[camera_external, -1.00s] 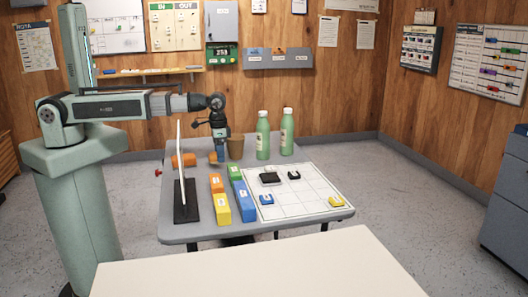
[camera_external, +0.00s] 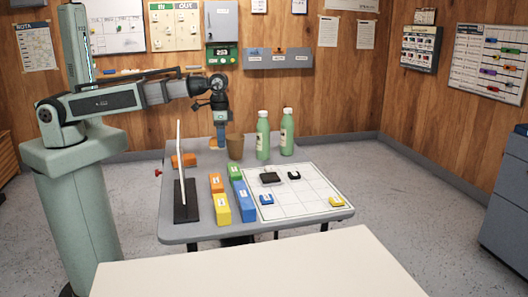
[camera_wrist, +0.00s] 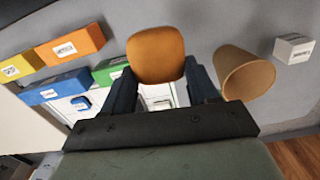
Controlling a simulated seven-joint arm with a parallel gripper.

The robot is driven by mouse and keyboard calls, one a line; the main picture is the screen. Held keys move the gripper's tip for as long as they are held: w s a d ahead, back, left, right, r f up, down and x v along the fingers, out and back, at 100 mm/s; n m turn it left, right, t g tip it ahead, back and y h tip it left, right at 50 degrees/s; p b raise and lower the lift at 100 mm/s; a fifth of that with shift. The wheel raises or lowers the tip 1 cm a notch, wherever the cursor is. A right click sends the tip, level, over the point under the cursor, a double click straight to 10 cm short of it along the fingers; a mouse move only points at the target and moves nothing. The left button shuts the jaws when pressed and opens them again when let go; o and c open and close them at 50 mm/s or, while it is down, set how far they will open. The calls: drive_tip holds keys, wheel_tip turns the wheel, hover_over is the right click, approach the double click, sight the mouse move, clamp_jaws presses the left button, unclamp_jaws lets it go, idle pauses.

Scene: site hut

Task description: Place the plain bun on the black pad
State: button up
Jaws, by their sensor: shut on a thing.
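My gripper (camera_external: 219,142) is shut on the plain bun (camera_wrist: 156,53), a smooth orange-brown rounded piece, above the table's back left part. The bun sits between the fingers in the wrist view. In the external view only a little of it shows below the fingertips. The black pad (camera_external: 270,179) lies on the white gridded board (camera_external: 310,185), to the right of and nearer than my gripper. The black pad is not clear in the wrist view.
A brown cup (camera_external: 234,148) stands close right of my gripper. Two green bottles (camera_external: 263,136) stand farther right. Orange, yellow, green and blue boxes (camera_external: 243,200) line the board's left side. Blue and yellow pads lie on the board's near side.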

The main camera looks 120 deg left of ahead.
drive_tip(key=w+r, duration=0.1)
drive_tip(key=w, duration=1)
drive_tip(key=r+n, duration=0.1)
drive_tip(key=n, duration=1.8)
hover_over(268, 174)
drive_tip(key=shift+f, duration=4.85)
drive_tip(key=shift+f, duration=0.1)
drive_tip(key=o, duration=1.1)
drive_tip(key=shift+o, duration=0.2)
wheel_tip(268, 174, up, 12)
